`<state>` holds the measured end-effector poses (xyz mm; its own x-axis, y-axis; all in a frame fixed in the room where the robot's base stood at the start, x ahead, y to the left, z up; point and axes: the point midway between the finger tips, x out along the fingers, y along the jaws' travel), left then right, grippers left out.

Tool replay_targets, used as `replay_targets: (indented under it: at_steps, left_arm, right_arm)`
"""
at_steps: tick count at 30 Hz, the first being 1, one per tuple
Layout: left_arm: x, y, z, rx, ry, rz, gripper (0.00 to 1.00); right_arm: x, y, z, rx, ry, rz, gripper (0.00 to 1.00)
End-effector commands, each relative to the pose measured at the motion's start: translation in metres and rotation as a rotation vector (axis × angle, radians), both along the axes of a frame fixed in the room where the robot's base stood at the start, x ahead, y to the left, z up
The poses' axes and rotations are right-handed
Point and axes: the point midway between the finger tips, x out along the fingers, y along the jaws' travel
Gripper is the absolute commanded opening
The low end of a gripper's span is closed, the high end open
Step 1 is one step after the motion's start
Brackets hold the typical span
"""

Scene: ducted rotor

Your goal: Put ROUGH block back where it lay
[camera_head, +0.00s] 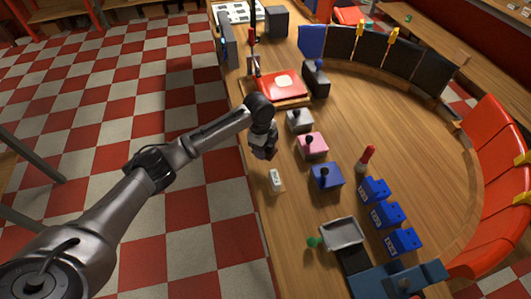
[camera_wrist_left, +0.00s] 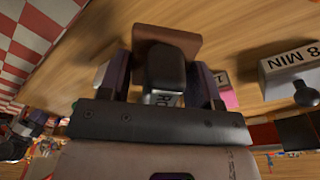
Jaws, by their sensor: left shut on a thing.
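My left gripper (camera_head: 264,152) is above the near left edge of the wooden table. In the left wrist view my left gripper (camera_wrist_left: 165,68) is shut on the ROUGH block (camera_wrist_left: 163,98). Only the letters "RO" of its pale label show, below a dark rounded top. A brown square piece (camera_wrist_left: 166,38) shows just beyond the dark top. In the head view the held block is too dark and small to make out against the gripper. I cannot tell whether it touches the table. My right gripper is not in view.
A small pale labelled block (camera_head: 276,181) lies near the table edge, just in front of the gripper. Grey (camera_head: 299,121), pink (camera_head: 312,146) and blue (camera_head: 327,177) knobbed boxes stand to its right. The "8 MIN" box (camera_wrist_left: 290,72) shows in the wrist view. The table's middle is clear.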

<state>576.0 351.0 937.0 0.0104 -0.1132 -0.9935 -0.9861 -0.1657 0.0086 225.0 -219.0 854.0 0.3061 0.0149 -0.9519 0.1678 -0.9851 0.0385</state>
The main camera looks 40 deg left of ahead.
Motion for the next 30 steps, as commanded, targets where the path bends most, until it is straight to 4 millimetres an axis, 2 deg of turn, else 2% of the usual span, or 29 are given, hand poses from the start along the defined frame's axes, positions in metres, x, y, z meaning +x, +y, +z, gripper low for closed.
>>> replay_targets:
  at_steps: [3, 9, 15, 24, 30]
  left_arm:
    - [0.014, 0.008, -0.010, -0.002, -0.001, 0.001, 0.36]
    - [0.023, 0.015, -0.016, -0.001, 0.000, 0.000, 0.36]
    - [0.024, 0.015, -0.023, -0.001, 0.000, -0.001, 0.36]
    - [0.024, 0.016, -0.057, 0.001, 0.001, 0.000, 0.36]
    - [0.024, 0.016, -0.057, 0.000, -0.001, 0.000, 0.36]
  right_arm:
    - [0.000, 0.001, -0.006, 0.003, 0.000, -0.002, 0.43]
    - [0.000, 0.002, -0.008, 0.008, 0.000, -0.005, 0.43]
    - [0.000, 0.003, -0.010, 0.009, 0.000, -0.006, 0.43]
    - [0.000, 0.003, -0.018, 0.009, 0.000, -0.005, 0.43]
    - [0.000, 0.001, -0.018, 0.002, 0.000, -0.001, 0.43]
